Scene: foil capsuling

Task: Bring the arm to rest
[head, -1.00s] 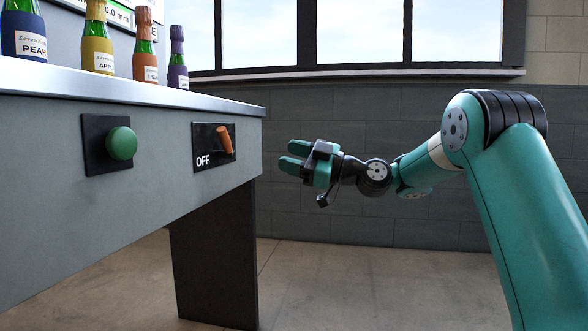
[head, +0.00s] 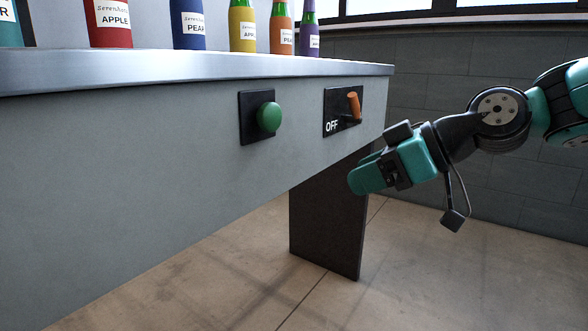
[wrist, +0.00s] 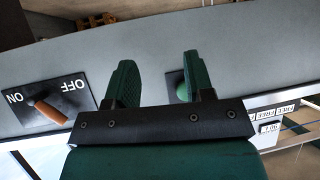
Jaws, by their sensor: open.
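My gripper (head: 364,172) is in the head view right of centre, in front of the table's right end and just below the switch. In the wrist view its two green fingers (wrist: 160,85) stand apart with nothing between them. My arm reaches in from the right edge of the head view. The orange toggle switch (head: 353,107) sits on a black plate marked OFF and is apart from the gripper. It also shows in the wrist view (wrist: 50,110), upside down. The green round button (head: 268,117) is left of the switch; in the wrist view a finger partly hides it.
The grey table (head: 150,150) has a metal top edge (head: 200,72) and a dark leg (head: 325,220). Several labelled bottles stand on top, including a yellow one (head: 242,28) and an orange one (head: 281,35). The floor (head: 430,270) at lower right is clear.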

